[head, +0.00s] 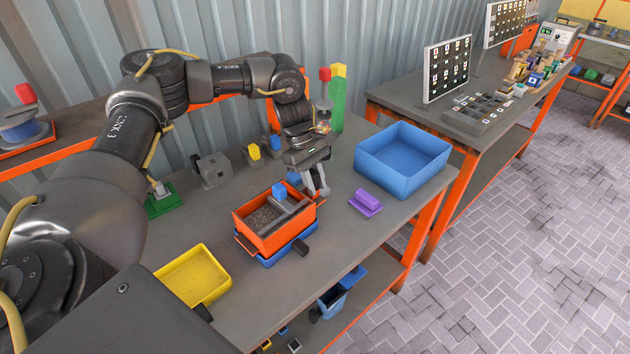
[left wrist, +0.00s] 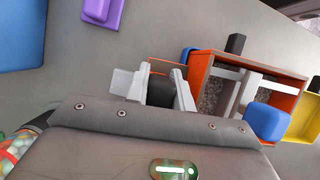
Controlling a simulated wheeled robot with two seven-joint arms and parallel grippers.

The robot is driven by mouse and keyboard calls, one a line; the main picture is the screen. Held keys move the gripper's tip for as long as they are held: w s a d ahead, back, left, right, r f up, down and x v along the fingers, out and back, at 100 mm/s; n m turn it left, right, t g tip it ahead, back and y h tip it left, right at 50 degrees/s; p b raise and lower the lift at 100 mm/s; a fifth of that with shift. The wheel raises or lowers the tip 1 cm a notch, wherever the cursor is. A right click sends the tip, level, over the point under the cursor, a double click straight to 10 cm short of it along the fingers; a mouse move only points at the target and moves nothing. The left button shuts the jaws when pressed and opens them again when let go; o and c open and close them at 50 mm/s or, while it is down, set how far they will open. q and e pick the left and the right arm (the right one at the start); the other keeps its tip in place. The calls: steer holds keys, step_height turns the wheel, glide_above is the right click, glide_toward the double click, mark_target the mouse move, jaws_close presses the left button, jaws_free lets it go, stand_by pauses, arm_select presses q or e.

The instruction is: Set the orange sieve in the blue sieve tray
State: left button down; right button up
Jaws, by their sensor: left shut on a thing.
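The orange sieve (head: 262,241) is a rectangular box with grey mesh and grey bars inside; it also shows in the left wrist view (left wrist: 200,75). The blue sieve tray (head: 293,249) shows as a blue edge below the sieve's front and right sides. The sieve is over the tray and mostly hides it; I cannot tell whether it is fully seated. My left gripper (head: 319,190) is at the sieve's right end. In the left wrist view its fingers (left wrist: 160,88) are closed around a dark handle on the sieve. My right gripper is not in view.
A yellow tray (head: 195,277) lies left of the sieve. A purple block (head: 366,203) and a large blue bin (head: 420,175) stand to the right. A blue block (head: 278,191) shows at the sieve's back edge. A green post (head: 336,105) stands behind my gripper.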

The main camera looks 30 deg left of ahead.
arm_select(q)
steer(key=c, duration=1.1)
jaws_free()
steer(key=b+v, duration=0.1)
steer(key=v, duration=0.9)
steer(key=shift+a+r, duration=0.15)
steer(key=shift+r, duration=0.2)
steer(key=shift+f, duration=0.1)
